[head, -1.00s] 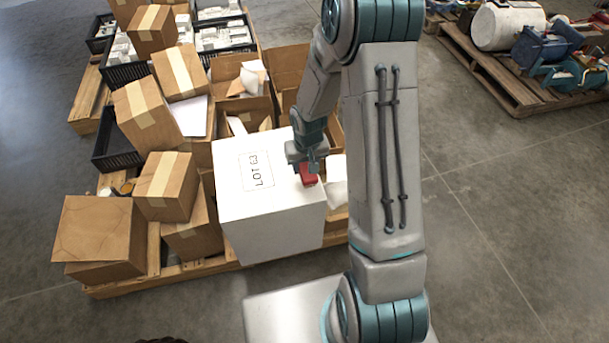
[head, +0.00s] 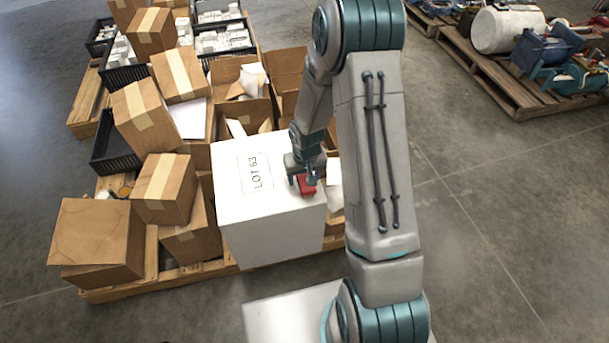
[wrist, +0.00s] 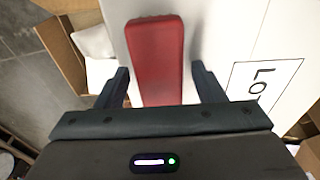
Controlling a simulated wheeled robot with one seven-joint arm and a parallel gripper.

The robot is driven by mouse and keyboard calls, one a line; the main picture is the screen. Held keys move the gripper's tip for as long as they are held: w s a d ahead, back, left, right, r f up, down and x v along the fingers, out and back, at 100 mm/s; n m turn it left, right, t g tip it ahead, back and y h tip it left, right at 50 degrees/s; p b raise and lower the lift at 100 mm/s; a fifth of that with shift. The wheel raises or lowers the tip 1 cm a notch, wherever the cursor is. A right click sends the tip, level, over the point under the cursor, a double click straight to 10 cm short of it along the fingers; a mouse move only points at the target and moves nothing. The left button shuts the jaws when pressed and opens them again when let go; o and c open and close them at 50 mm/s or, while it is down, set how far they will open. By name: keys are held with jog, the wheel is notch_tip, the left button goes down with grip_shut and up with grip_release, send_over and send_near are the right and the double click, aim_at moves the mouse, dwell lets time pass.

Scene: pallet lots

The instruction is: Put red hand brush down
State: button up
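The red hand brush (head: 307,189) lies on top of the white box (head: 250,215) marked LOT 63, near the box's right edge. In the wrist view the brush (wrist: 157,55) shows as a long red block pointing away from the wrist. My gripper (head: 304,179) is just above the box top, around the brush. In the wrist view my gripper (wrist: 160,72) is open, with one finger on each side of the brush and a narrow gap on both sides. The near end of the brush is hidden under the gripper body.
Brown cartons (head: 165,187) are stacked left of the white box on a wooden pallet (head: 180,280). Open cartons (head: 240,73) with packing paper stand behind it. Another pallet (head: 500,80) with a white drum (head: 507,28) is at the upper right. Bare floor lies on the right.

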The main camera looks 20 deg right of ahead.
notch_tip(320, 180, up, 13)
jog(key=s+p, duration=0.2)
jog(key=p, duration=0.2)
jog(key=s+r, duration=1.6)
jog(key=s, duration=0.2)
jog(key=shift+s+d, duration=0.2)
jog(key=shift+s, duration=0.1)
jog(key=shift+r, duration=0.15)
notch_tip(320, 180, up, 21)
jog(key=t+p, duration=0.1)
jog(key=p, duration=1.7)
jog(key=shift+a+r+p, duration=0.15)
jog(key=shift+p, duration=0.15)
